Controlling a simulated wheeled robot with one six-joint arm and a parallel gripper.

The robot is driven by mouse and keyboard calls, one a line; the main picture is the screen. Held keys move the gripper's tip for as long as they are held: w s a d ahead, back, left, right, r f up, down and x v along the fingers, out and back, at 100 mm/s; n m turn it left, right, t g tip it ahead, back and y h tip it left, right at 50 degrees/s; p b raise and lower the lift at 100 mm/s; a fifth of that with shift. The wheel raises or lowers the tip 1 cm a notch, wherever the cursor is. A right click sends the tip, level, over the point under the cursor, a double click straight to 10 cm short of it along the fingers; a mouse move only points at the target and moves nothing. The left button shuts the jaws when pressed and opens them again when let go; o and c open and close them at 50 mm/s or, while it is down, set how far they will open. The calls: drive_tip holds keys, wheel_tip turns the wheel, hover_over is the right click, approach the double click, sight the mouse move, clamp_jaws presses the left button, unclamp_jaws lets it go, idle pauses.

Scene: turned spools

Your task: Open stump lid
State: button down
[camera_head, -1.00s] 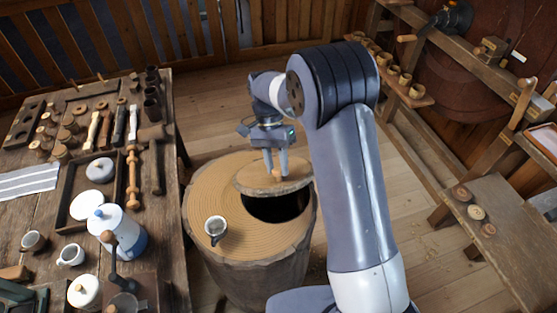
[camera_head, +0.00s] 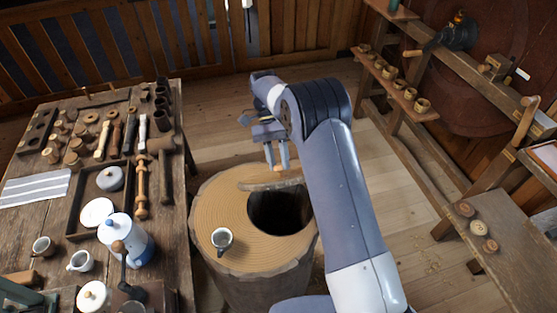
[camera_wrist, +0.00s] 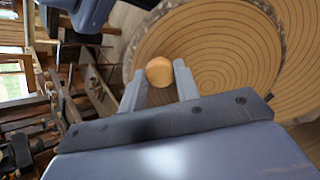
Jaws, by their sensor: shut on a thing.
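The stump (camera_head: 240,275) stands in the middle of the floor with a dark round hole (camera_head: 281,212) showing in its top. Its wooden lid (camera_head: 262,186) is off the hole, raised and tilted at the far side of the stump. My gripper (camera_head: 277,168) is shut on the lid's knob. In the wrist view the round orange-brown knob (camera_wrist: 159,71) sits between the fingertips of my gripper (camera_wrist: 159,82), with the ringed lid (camera_wrist: 215,50) behind it. My arm hides part of the stump's right side.
A workbench (camera_head: 170,190) crowded with tools, a tray and a white-and-blue pot (camera_head: 128,240) is close on the left. Shelves and a low table (camera_head: 500,220) stand on the right.

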drive_tip(key=c, duration=1.1)
unclamp_jaws()
drive_tip(key=shift+o, duration=0.2)
drive_tip(key=shift+s+f, duration=0.1)
